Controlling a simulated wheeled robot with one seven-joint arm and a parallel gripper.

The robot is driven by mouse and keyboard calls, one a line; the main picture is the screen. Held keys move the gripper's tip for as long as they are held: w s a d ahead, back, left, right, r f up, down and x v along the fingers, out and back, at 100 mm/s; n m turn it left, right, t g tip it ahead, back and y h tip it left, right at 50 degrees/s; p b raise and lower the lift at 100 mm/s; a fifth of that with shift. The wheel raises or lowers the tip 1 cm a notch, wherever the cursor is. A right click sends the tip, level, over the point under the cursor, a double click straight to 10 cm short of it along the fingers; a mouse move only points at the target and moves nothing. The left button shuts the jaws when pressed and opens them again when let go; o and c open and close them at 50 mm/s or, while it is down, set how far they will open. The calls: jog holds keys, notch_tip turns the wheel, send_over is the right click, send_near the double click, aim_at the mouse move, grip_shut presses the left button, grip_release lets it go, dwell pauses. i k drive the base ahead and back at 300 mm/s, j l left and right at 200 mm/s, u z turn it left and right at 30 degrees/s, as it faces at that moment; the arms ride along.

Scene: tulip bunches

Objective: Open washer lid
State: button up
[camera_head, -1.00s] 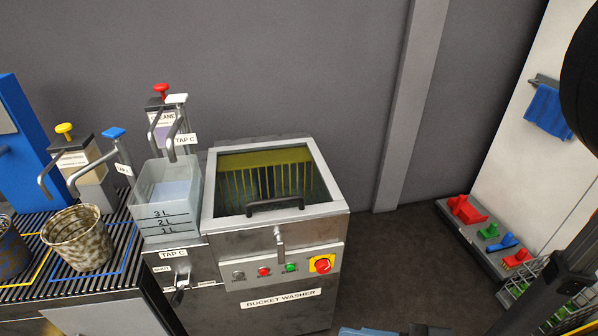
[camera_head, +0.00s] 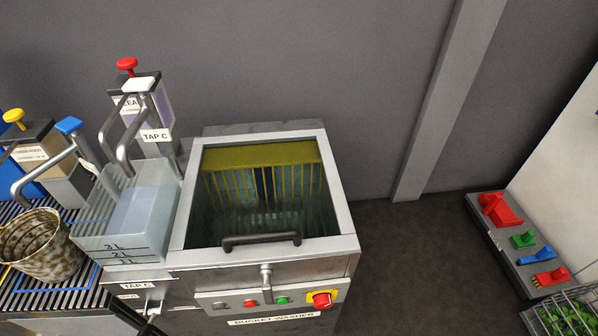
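The bucket washer is a steel box in the middle of the head view, labelled "BUCKET WASHER" (camera_head: 273,320). Its lid (camera_head: 342,215) is a pale metal frame around a see-through pane, and it lies flat over the top, looking shut. A black bar handle (camera_head: 262,240) runs along the lid's front edge. A metal latch or lever (camera_head: 267,277) hangs on the front just below the handle. Yellow racking (camera_head: 262,157) and upright bars show inside through the pane. My gripper is not in view.
A clear measuring tank (camera_head: 130,220) and tap C (camera_head: 155,135) stand close to the washer's left. A patterned bucket (camera_head: 40,245) is at far left. A red knob (camera_head: 321,300) and buttons are on the washer front. The floor (camera_head: 420,265) to its right is clear before the brush rack (camera_head: 515,240).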

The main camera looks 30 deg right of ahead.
aim_at(178, 258)
jog(key=k+l+u, duration=0.15)
jog(key=u, duration=0.35)
jog(key=k+l+u, duration=0.15)
jog(key=u, duration=0.3)
jog(key=k+u, duration=0.15)
jog(key=u, duration=0.35)
